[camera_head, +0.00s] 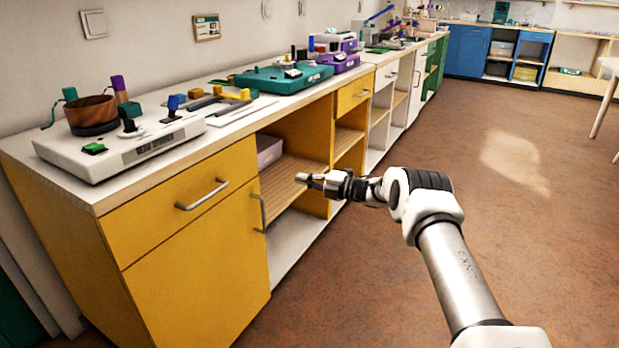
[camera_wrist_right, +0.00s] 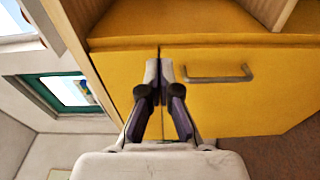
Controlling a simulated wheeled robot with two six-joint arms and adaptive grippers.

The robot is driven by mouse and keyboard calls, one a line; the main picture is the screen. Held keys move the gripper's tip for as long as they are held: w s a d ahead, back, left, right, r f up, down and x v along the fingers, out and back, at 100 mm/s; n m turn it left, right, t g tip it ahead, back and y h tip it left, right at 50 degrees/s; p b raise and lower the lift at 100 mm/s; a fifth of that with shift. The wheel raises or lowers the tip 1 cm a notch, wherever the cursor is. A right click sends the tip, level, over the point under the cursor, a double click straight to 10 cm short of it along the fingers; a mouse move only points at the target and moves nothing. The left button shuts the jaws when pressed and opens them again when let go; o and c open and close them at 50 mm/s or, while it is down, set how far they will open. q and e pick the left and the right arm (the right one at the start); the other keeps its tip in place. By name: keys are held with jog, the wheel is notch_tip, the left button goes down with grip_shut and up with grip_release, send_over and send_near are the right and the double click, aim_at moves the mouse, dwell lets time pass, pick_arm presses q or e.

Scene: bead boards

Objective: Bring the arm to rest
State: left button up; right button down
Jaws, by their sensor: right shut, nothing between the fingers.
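My right arm comes in from the lower right in the head view. Its gripper (camera_head: 306,178) is in front of the open shelf section of the yellow cabinet (camera_head: 190,265), over the floor side and below the counter's level. In the right wrist view the fingers (camera_wrist_right: 159,75) are together with nothing between them. Behind them is a yellow cabinet face with a grey handle (camera_wrist_right: 218,77). I cannot tell how far the fingertips are from the cabinet. My left gripper is in neither view.
A white bead board (camera_head: 125,150) with a brown bowl (camera_head: 92,113) stands on the near counter. A teal board (camera_head: 280,78) and a purple board (camera_head: 338,64) stand farther along. A wooden shelf (camera_head: 290,180) is behind the gripper. The brown floor (camera_head: 500,160) to the right is mostly clear.

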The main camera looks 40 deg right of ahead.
jog(key=shift+w+d, duration=0.2)
jog(key=shift+d, duration=0.65)
